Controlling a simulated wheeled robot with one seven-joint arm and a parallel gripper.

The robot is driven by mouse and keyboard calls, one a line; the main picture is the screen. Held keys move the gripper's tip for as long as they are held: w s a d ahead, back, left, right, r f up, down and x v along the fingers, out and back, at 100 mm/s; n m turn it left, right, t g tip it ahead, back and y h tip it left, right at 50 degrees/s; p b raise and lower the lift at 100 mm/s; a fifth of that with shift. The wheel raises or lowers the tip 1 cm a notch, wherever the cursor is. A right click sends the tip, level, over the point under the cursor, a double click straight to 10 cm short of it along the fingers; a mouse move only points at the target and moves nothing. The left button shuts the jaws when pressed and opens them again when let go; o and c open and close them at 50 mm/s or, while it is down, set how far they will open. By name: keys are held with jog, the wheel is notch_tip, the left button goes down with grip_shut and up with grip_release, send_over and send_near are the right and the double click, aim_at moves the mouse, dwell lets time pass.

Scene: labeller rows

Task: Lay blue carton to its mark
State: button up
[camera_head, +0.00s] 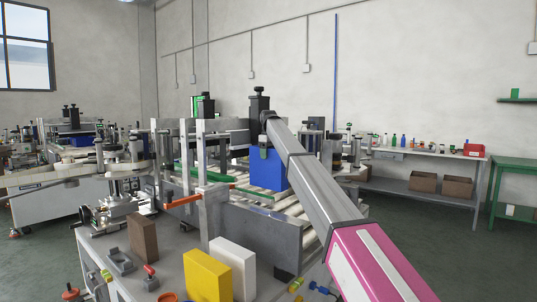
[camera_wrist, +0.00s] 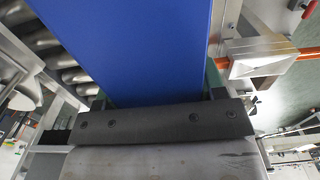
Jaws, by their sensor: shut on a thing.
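The blue carton (camera_head: 266,173) is upright over the roller conveyor of the labelling machine in the head view. My gripper (camera_head: 264,152) is shut on its upper part, with my arm reaching in from the lower right. In the wrist view the blue carton (camera_wrist: 130,45) fills the upper middle, between the fingers of my gripper (camera_wrist: 160,98). I cannot tell whether the carton's bottom touches the rollers. I cannot make out a mark for it in either view.
A yellow carton (camera_head: 207,275), a white carton (camera_head: 233,268) and a brown carton (camera_head: 143,238) stand on the near bench. A grey side rail (camera_head: 255,225) bounds the conveyor in front. Metal posts (camera_head: 200,155) stand close left of the blue carton.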

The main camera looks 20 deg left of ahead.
aim_at(269, 170)
jog(key=shift+f, duration=4.15)
jog(key=o, duration=1.5)
